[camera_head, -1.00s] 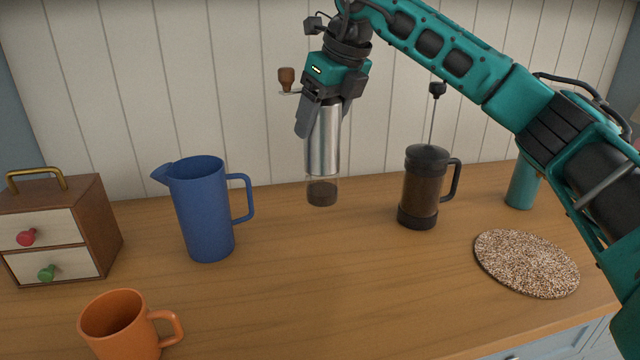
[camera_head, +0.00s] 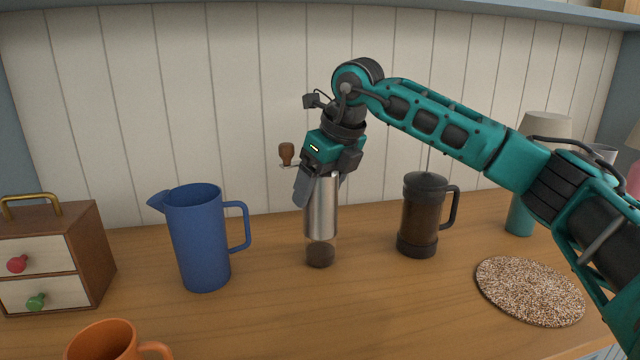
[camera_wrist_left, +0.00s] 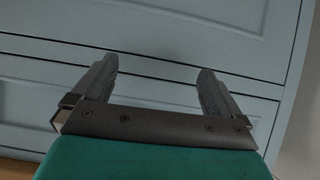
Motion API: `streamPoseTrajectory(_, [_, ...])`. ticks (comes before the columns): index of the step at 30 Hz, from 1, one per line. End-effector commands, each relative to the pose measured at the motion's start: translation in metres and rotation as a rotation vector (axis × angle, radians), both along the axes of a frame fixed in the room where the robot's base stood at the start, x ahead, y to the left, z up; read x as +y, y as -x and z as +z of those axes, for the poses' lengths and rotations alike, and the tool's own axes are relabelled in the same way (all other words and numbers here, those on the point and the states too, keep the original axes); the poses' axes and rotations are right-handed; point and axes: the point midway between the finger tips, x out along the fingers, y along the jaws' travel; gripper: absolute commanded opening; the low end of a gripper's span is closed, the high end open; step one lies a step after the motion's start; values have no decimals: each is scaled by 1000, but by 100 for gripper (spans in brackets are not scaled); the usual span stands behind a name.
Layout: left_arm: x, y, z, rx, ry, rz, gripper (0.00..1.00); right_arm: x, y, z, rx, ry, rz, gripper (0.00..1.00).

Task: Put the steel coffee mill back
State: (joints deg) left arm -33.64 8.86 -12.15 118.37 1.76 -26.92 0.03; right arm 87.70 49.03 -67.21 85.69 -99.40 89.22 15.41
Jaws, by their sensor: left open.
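The steel coffee mill (camera_head: 321,212) stands upright between the blue jug and the French press, with a clear base holding dark grounds and a crank with a brown knob at its top. Its base looks at the height of the wooden counter; I cannot tell for certain whether it touches. My right gripper (camera_head: 320,185) is around the mill's upper body from above, fingers on its sides. My left gripper (camera_wrist_left: 155,90) shows in the left wrist view, open and empty, in front of blue-grey cabinet drawers (camera_wrist_left: 165,55).
A blue jug (camera_head: 198,240) stands left of the mill, a French press (camera_head: 420,220) to the right. A speckled round mat (camera_head: 530,291) lies at right, with a teal lamp base (camera_head: 520,214) behind. A small drawer box (camera_head: 88,255) and orange mug (camera_head: 102,345) are at left.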

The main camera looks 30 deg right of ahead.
Motion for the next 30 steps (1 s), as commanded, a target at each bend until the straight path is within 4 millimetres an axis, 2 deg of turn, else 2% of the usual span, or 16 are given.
streamPoseTrajectory(1, [0, 0, 0, 0, 0, 0, 100, 0, 0, 0, 0, 0, 0, 83])
streamPoseTrajectory(5, [0, 0, 0, 0, 1, 1, 100, 0, 0, 1, -1, 0, 0, 96])
streamPoseTrajectory(15, [0, 5, -4, 14, 0, 1, 100, 0, 1, 8, -3, 0, 0, 96])
streamPoseTrajectory(20, [0, 6, -3, 17, 2, 5, 100, -4, 10, 32, -4, -1, 0, 96])
streamPoseTrajectory(30, [3, 7, 2, 16, -1, 14, 100, -13, 35, 96, -3, 0, 0, 96])
